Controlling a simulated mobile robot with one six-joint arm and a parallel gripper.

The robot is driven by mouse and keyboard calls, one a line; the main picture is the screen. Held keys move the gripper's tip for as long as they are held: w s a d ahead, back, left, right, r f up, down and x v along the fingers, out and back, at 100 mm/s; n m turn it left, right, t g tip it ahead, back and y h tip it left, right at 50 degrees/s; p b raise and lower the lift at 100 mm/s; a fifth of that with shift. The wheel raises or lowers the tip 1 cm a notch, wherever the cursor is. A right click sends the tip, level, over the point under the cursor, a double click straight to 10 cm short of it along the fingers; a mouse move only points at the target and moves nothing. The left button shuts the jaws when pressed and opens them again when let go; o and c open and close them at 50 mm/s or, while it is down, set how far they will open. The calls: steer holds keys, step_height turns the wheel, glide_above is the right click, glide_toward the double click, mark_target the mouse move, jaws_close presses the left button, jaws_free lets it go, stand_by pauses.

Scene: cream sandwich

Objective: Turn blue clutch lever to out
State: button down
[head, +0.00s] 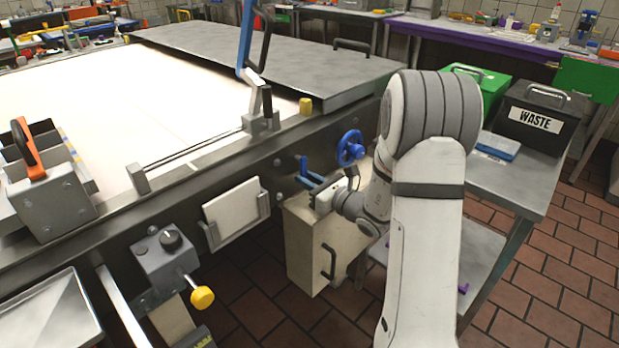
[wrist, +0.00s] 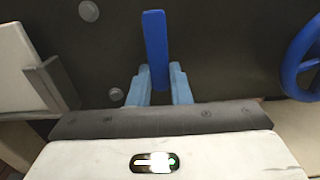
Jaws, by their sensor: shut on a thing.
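The blue clutch lever (wrist: 155,42) stands upright in the wrist view, against the dark machine side. My gripper (wrist: 160,80) is shut on its lower part, with one light blue finger on each side. In the head view the lever (head: 303,165) shows as a small blue bar on the machine's side panel, left of the blue handwheel (head: 350,148). My gripper reaches it from the right, and the finger contact is too small to see clearly there. The lever's base is hidden behind my gripper in the wrist view.
The blue handwheel also shows close on the right in the wrist view (wrist: 304,55). A beige cabinet (head: 305,248) stands below my gripper. A holder with a white panel (head: 232,212) is to the left. A side table (head: 520,185) with a waste bin (head: 535,118) stands right.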

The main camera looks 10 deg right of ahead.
steer(key=shift+w+r, duration=0.15)
steer(key=shift+r, duration=0.15)
steer(key=c, duration=1.6)
jaws_free()
steer(key=shift+a, duration=0.1)
steer(key=shift+c, duration=0.2)
steer(key=o, duration=0.3)
steer(key=shift+f, duration=0.2)
steer(key=v, duration=0.8)
steer(key=shift+f+p, duration=0.1)
steer(key=shift+p, duration=0.2)
